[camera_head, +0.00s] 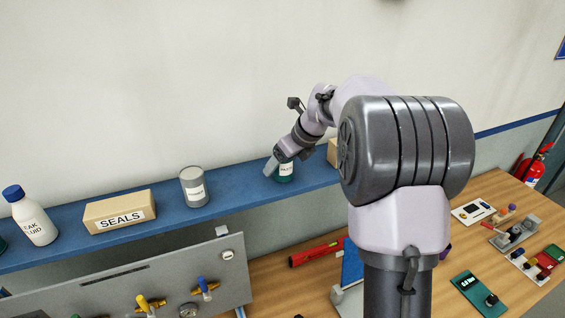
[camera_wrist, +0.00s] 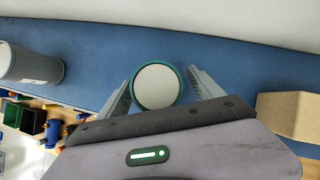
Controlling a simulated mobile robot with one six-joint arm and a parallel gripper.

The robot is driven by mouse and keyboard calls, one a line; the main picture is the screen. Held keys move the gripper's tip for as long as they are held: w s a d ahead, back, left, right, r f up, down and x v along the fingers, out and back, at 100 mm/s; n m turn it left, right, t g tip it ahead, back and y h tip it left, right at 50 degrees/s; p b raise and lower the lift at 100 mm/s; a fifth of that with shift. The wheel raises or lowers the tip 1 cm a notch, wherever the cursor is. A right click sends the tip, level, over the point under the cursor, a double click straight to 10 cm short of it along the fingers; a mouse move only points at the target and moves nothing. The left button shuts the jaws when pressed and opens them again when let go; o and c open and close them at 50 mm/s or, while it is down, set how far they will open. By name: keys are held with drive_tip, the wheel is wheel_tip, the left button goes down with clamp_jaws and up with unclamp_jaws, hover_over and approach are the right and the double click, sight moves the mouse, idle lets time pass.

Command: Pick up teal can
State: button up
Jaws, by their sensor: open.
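The teal can (camera_head: 285,174) stands on the blue shelf (camera_head: 240,202), partly hidden behind my gripper in the head view. In the wrist view the teal can (camera_wrist: 157,84) shows from above, with a pale round top and a teal rim. My gripper (camera_wrist: 160,88) is open, with one finger on each side of the can. A gap shows between the can and the right finger; the left finger is very near the can's edge, and I cannot tell if it touches. In the head view my gripper (camera_head: 272,165) reaches down to the shelf at the can.
A grey can (camera_head: 194,187) stands to the left on the shelf, with a SEALS box (camera_head: 120,212) and a white bottle (camera_head: 35,216) further left. A cardboard box (camera_wrist: 290,115) is to the right of the can. The wall is close behind. A wooden bench (camera_head: 450,275) lies below.

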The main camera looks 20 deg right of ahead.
drive_tip(key=shift+w, duration=0.15)
drive_tip(key=shift+s, duration=0.25)
drive_tip(key=shift+s+r, duration=0.15)
drive_tip(key=shift+s, duration=0.05)
drive_tip(key=c, duration=0.4)
drive_tip(key=shift+w, duration=0.1)
clamp_jaws()
